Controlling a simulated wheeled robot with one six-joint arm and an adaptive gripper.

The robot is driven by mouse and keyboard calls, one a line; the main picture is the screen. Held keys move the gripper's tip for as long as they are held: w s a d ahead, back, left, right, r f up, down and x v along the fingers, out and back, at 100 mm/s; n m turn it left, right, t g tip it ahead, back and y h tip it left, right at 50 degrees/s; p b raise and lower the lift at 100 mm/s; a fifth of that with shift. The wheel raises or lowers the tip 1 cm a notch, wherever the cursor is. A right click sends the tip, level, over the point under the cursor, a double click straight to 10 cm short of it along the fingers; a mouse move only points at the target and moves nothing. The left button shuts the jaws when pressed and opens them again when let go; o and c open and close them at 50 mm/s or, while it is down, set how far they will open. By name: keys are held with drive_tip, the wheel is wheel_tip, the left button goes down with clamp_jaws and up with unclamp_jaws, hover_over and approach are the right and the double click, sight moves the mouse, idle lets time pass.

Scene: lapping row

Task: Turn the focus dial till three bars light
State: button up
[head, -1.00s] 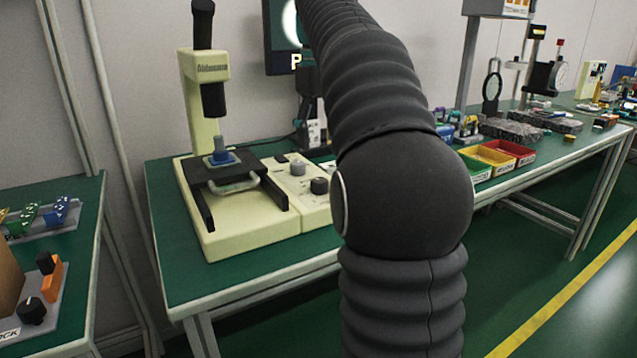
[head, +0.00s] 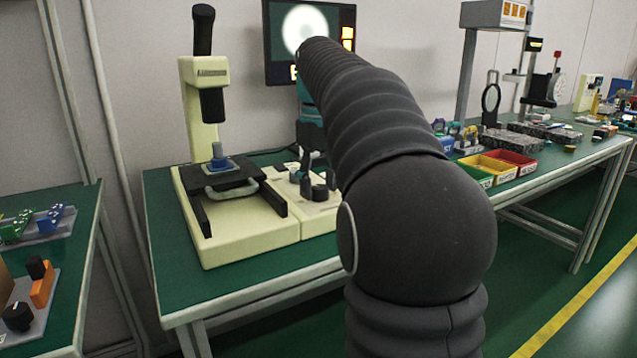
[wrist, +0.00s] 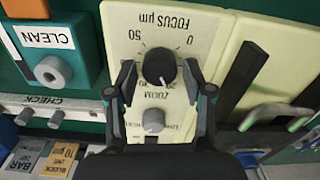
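The focus dial (wrist: 160,68) is a black knob with a white pointer line on the cream control panel (wrist: 191,36), under a "FOCUS µm" scale. In the head view the black dial (head: 320,193) shows beside my fingers. My gripper (wrist: 160,72) is open, with one finger on each side of the dial and a visible gap on both sides. The monitor (head: 276,62) shows a blurred white disc and yellow bars (head: 347,38) at its right; two blocks seem lit, and my arm hides the lower part.
A grey zoom knob (wrist: 153,121) sits close to the dial, between my fingers. The cream microscope (head: 203,105) with its black stage stands left of the panel. A teal block labelled CLEAN (wrist: 45,45) lies at upper left in the wrist view. Colored bins (head: 498,168) stand to the right.

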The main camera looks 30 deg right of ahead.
drive_tip(key=c, duration=0.7)
drive_tip(key=shift+r+m+p, duration=0.2)
drive_tip(key=shift+m+p, duration=0.1)
drive_tip(key=shift+p, duration=0.25)
drive_tip(key=shift+r+m+p, duration=0.1)
drive_tip(key=shift+m+p, duration=0.8)
drive_tip(key=shift+p, duration=0.2)
drive_tip(key=shift+d+f+m+p, duration=0.15)
drive_tip(key=shift+m+p, duration=0.3)
drive_tip(key=shift+m, duration=0.25)
drive_tip(key=shift+a+f+m+p, duration=0.15)
drive_tip(key=shift+m+p, duration=0.25)
drive_tip(key=shift+m, duration=0.3)
drive_tip(key=shift+d, duration=0.1)
drive_tip(key=o, duration=1.1)
drive_tip(key=shift+o, duration=0.2)
